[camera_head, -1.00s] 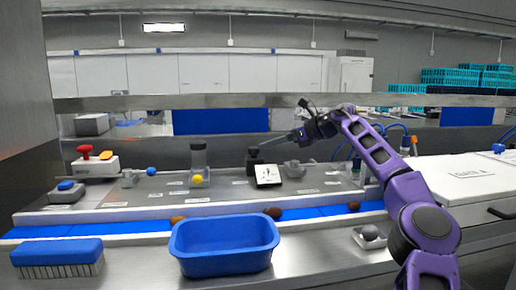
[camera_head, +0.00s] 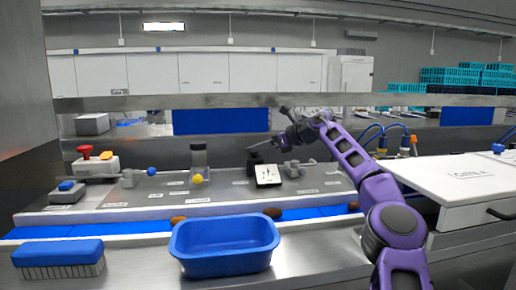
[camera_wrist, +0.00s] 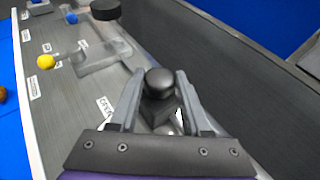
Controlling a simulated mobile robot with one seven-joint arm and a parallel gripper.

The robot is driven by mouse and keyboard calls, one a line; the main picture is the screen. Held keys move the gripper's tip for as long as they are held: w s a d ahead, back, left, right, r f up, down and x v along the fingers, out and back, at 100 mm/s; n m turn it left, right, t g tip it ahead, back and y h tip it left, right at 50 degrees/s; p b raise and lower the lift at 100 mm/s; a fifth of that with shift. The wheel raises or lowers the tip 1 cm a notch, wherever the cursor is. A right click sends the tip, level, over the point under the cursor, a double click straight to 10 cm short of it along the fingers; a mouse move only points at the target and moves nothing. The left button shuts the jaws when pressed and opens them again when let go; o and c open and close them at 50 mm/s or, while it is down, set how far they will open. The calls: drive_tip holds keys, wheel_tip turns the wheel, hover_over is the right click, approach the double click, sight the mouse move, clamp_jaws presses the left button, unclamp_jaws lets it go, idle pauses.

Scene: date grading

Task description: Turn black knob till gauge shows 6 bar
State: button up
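The black knob (camera_wrist: 160,82) is a rounded dark cap on a dark block, seen between my fingers in the wrist view. In the head view the dark knob unit (camera_head: 254,158) stands on the steel panel, directly behind the white gauge (camera_head: 268,175). The gauge has a dark needle, but its reading is too small to tell. My gripper (camera_wrist: 160,76) is open, with one finger on each side of the knob and narrow gaps visible. Contact cannot be told.
A dark-capped clear cylinder (camera_head: 199,158) and yellow ball (camera_head: 197,179) stand left of the gauge; a grey fitting (camera_head: 294,168) is close on its right. A blue bin (camera_head: 224,262) and brush (camera_head: 58,256) lie in front. A metal rail (camera_head: 150,102) runs behind.

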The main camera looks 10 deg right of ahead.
clamp_jaws()
drive_tip(key=shift+f+b, duration=0.2)
drive_tip(key=shift+b, duration=0.45)
